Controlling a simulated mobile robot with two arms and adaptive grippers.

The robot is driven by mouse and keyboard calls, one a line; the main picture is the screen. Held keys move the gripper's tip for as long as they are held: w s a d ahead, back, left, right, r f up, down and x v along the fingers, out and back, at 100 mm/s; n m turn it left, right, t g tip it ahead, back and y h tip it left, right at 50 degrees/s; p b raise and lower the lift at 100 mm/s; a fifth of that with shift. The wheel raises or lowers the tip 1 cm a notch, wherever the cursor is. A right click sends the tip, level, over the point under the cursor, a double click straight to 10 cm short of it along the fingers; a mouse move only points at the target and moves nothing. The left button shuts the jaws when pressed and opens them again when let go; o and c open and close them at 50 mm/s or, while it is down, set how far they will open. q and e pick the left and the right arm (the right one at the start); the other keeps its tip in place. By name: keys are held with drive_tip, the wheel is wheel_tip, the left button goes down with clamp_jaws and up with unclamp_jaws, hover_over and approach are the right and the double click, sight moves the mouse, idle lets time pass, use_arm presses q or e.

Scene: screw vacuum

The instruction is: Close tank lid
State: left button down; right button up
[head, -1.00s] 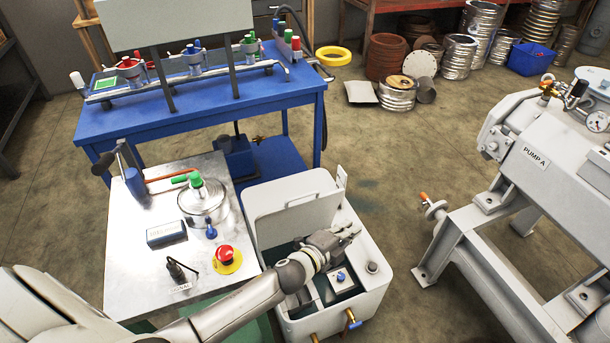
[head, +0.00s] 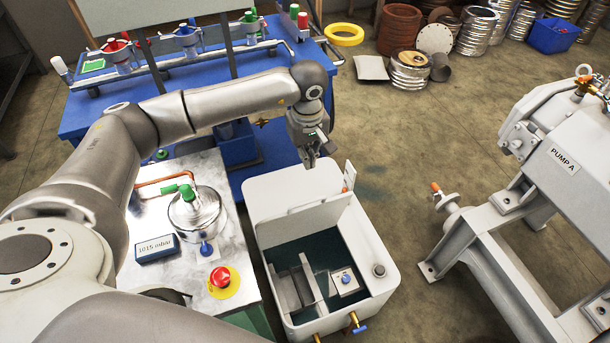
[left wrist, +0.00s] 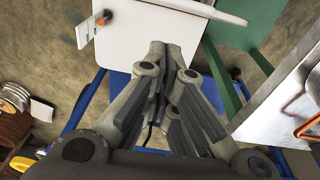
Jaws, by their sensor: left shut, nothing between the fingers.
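The white tank (head: 377,245) stands on the floor in the middle of the head view. My right gripper is not in view.
A metal-topped table (head: 235,255) with a red emergency button (head: 220,278) and a pressure display (head: 157,248) stands left of the tank. A blue bench (head: 75,110) is behind. Pump A (head: 560,165) stands at right. The floor between tank and pump is clear.

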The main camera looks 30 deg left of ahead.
use_arm(q)
wheel_tip(320, 180, down, 10)
drive_tip(key=s+p, duration=0.1)
drive_tip(key=p, duration=0.2)
drive_tip(key=shift+s+f+y, duration=0.2)
drive_tip(key=shift+y, duration=0.2)
drive_tip(key=shift+f, duration=0.1)
